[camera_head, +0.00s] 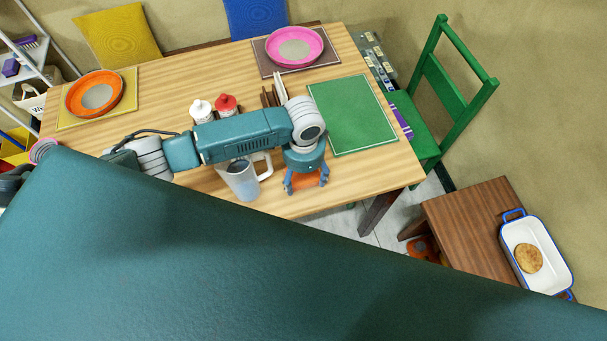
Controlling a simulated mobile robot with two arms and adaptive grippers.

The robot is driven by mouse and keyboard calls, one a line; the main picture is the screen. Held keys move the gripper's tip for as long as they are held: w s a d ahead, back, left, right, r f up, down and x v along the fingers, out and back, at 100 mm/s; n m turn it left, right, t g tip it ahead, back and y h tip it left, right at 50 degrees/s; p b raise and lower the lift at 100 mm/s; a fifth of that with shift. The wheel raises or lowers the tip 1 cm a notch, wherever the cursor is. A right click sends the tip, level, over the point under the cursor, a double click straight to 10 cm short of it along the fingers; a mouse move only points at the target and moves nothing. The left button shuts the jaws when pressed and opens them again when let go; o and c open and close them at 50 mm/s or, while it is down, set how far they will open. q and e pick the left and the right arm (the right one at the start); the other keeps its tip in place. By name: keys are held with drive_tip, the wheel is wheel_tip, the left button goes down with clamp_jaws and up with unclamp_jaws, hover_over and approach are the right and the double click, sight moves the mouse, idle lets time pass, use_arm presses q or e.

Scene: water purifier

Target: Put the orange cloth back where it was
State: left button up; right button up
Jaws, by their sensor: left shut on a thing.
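The orange cloth (309,180) shows as a small orange patch between the fingers of my left gripper (306,187). The gripper points down over the front edge of the wooden dining table (210,80) and is shut on the cloth. Most of the cloth is hidden by the gripper, and I cannot tell whether it touches the table. My right gripper is not in view.
A green placemat (352,113) lies bare at right. White (201,111) and red (226,104) shakers stand behind my arm. A green chair (440,100) and a low brown table (465,215) are at right.

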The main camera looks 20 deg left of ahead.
sight(303, 179)
use_arm(q)
drive_tip(key=shift+f, duration=0.15)
drive_tip(key=o, duration=1)
wheel_tip(303, 179, up, 12)
drive_tip(key=b, duration=0.1)
drive_tip(key=shift+r, duration=0.2)
